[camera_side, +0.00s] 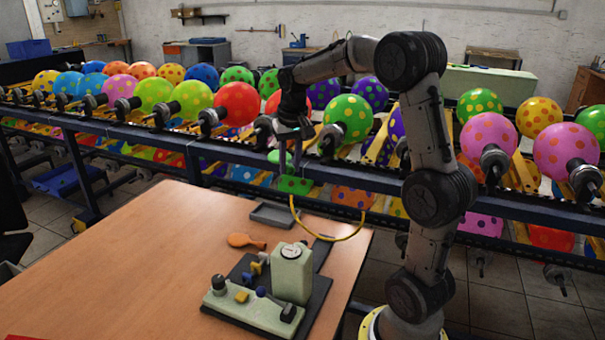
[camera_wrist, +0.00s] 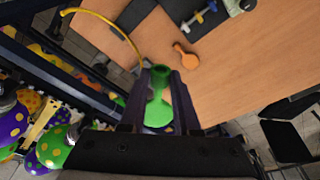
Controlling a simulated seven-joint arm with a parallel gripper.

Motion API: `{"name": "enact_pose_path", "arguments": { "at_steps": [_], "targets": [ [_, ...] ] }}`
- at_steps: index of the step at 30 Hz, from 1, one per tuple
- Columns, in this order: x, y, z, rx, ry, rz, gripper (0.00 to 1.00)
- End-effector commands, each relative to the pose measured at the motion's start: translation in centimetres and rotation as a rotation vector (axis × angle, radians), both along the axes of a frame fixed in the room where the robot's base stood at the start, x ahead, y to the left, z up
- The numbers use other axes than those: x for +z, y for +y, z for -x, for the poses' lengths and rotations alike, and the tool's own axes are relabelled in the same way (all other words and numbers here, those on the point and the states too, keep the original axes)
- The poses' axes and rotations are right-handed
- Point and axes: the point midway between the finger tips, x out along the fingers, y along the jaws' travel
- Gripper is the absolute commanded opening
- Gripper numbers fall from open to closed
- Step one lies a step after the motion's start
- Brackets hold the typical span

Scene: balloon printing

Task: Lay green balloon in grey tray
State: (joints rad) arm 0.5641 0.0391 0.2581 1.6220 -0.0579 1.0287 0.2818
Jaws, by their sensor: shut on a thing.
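The green balloon (camera_wrist: 158,108), small and uninflated, is between the two fingers of my gripper (camera_wrist: 160,85) in the wrist view, and the fingers are shut on it. In the side view my gripper (camera_side: 289,145) points down above the rack's near rail, beyond the table's back edge, with green (camera_side: 277,157) showing at its fingers. The grey tray (camera_side: 271,215) is empty on the table's back right corner, lower than my gripper and nearer the side camera. I cannot make out the tray clearly in the wrist view.
An orange uninflated balloon (camera_side: 246,240) lies in front of the tray. A printing machine (camera_side: 291,273) stands on a dark mat nearby. A yellow hose (camera_side: 325,238) loops beside the tray. The rack of inflated balloons (camera_side: 240,103) runs behind. The table's left side is clear.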

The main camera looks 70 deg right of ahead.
Motion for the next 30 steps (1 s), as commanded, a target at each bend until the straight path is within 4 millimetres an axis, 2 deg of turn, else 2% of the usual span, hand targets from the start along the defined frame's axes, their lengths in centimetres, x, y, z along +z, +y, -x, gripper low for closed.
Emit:
{"name": "enact_pose_path", "arguments": {
  "at_steps": [8, 12, 17, 24, 30],
  "targets": [
    [-1.7, -4.2, -5.5, 0.405, 0.002, -0.004, 0.00],
    [-3.4, -6.8, -7.9, 0.586, 0.001, -0.003, 0.00],
    [-6.1, -10.0, -10.1, 0.745, 0.002, -0.004, 0.00],
    [-11.9, -15.0, -12.0, 0.891, 0.002, -0.003, 0.00],
    [-18.3, -18.6, -11.5, 0.863, 0.003, -0.005, 0.00]
  ]
}}
